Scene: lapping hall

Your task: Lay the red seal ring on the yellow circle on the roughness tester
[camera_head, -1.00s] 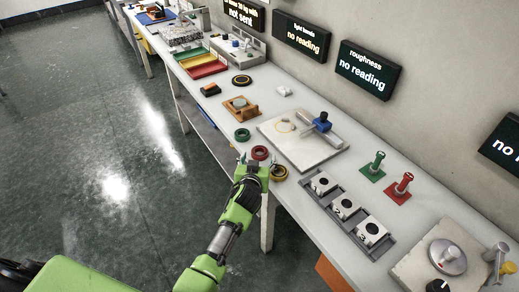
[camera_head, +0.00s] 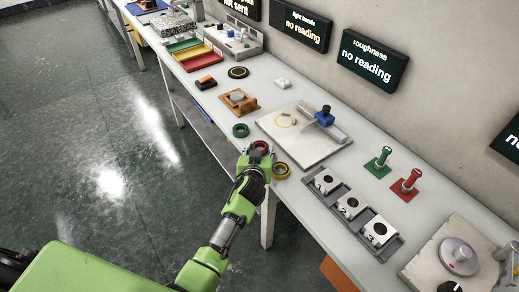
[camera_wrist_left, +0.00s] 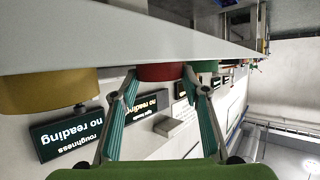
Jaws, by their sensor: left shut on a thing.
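The red seal ring (camera_head: 262,146) lies near the front edge of the bench. My left gripper (camera_head: 257,154) is at it and shut on it, hiding part of it in the head view. In the left wrist view, which is upside down, the red ring (camera_wrist_left: 160,72) shows between the two fingertips (camera_wrist_left: 160,77) and seems still at the bench surface. The roughness tester (camera_head: 310,150) is a pale plate behind and right of the ring, with a blue probe (camera_head: 324,116) on a rail. The yellow circle (camera_head: 286,121) on its plate is bare. My right gripper is not in view.
A green ring (camera_head: 240,130) lies left of the red one, and a yellow ring (camera_head: 282,170) lies to the right. Further right are a grey numbered block rack (camera_head: 362,226) and green (camera_head: 379,162) and red (camera_head: 408,183) posts. A wooden holder (camera_head: 239,102) stands behind left.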

